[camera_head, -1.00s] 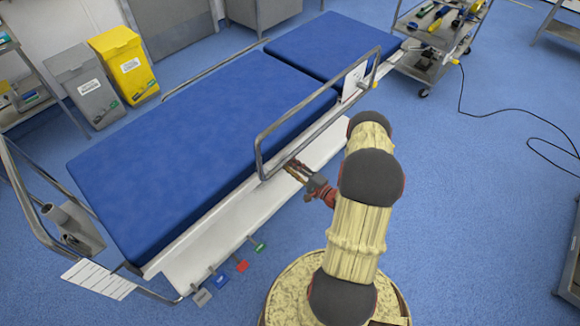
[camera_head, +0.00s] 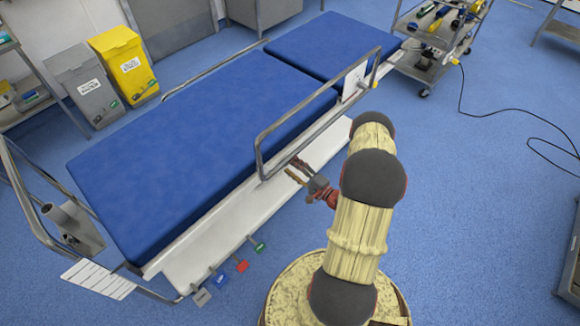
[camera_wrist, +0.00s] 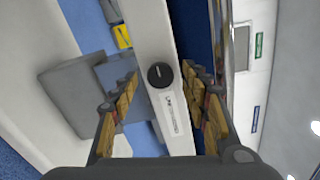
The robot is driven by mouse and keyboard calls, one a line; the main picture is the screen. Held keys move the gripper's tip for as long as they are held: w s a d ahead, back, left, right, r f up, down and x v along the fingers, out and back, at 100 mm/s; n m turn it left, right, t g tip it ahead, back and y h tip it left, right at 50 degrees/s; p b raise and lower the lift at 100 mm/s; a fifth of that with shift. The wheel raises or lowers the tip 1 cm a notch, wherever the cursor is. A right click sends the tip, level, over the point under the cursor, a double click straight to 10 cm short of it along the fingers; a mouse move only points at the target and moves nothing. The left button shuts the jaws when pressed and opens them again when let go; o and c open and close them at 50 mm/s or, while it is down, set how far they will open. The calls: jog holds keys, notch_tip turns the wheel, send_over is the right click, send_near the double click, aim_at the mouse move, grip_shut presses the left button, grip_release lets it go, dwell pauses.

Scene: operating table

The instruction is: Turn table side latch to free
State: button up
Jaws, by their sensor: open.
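The side latch is a round black knob (camera_wrist: 160,75) with a pale pointer mark, set on a white strip of the table side (camera_wrist: 152,28). A printed label (camera_wrist: 172,115) sits beside it on the strip. My gripper (camera_wrist: 160,73) is open, with one finger on each side of the knob in the wrist view. I cannot tell how far the fingertips are from the knob. In the head view my gripper (camera_head: 294,172) is beside the white side of the operating table (camera_head: 215,235), below the raised rail; the knob cannot be made out there.
A metal side rail (camera_head: 318,98) stands above my gripper. Coloured pedals (camera_head: 241,265) stick out low along the table side. A tool trolley (camera_head: 438,48) is at the far right end, with a cable on the floor. Blue floor to the right is mostly clear.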

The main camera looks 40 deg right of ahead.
jog(key=s, duration=1.1)
jog(key=shift+d, duration=0.4)
